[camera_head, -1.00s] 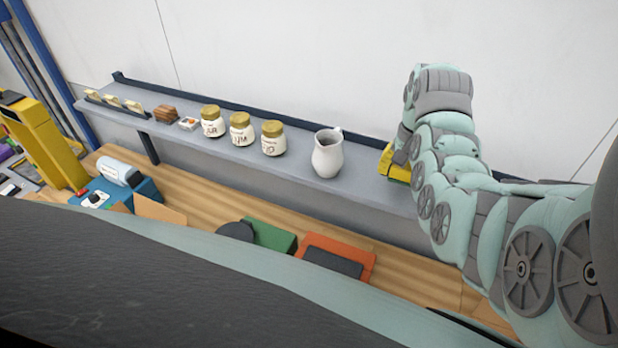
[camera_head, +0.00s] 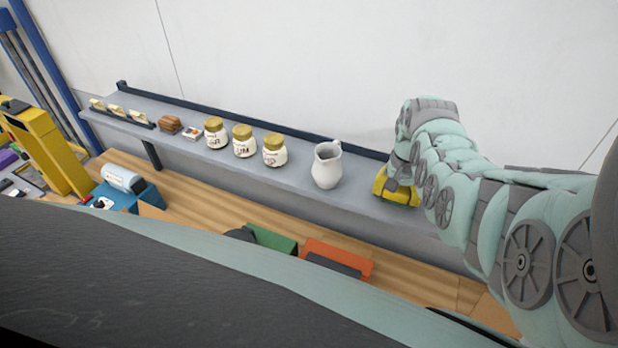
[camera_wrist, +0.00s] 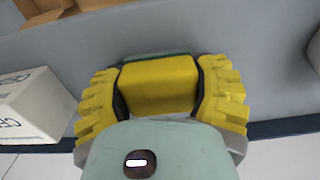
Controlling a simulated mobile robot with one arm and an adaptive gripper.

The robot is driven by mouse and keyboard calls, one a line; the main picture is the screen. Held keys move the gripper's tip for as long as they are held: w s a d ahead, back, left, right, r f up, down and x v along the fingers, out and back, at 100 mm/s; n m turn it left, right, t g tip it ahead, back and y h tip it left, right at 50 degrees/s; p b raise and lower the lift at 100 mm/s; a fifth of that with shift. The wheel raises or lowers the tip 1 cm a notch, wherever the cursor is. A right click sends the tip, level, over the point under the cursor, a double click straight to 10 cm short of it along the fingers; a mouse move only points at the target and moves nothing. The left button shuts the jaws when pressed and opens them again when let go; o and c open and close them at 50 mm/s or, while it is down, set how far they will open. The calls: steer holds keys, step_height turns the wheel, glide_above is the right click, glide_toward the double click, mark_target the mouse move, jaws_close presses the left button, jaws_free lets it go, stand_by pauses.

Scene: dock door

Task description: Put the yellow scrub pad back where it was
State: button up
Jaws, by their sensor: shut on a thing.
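The yellow scrub pad (camera_wrist: 158,86), with a green layer along its far edge, sits between the two ridged yellow fingers of my gripper (camera_wrist: 160,92) in the wrist view. The fingers press on its two sides. In the head view my gripper (camera_head: 396,189) is over the right part of the grey shelf (camera_head: 240,164), to the right of the white pitcher (camera_head: 326,168). There I cannot separate the pad from the yellow fingers. Whether the pad touches the shelf or hangs just above it, I cannot tell.
A white box with dark lettering (camera_wrist: 32,106) stands left of my gripper in the wrist view. Several gold-lidded jars (camera_head: 243,141) stand left of the pitcher. A dark rail (camera_head: 290,131) runs along the shelf's back. My arm hides the shelf's right end.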

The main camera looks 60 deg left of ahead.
steer(key=shift+f, duration=0.2)
steer(key=o, duration=1.3)
steer(key=shift+r, duration=0.1)
steer(key=shift+a+r+b, duration=0.1)
steer(key=shift+r+b, duration=0.65)
steer(key=shift+r, duration=0.2)
steer(key=shift+r+b, duration=0.4)
steer(key=shift+r, duration=0.2)
step_height(320, 180, up, 9)
steer(key=p, duration=0.4)
steer(key=shift+r+p, duration=0.1)
steer(key=shift+p, duration=0.3)
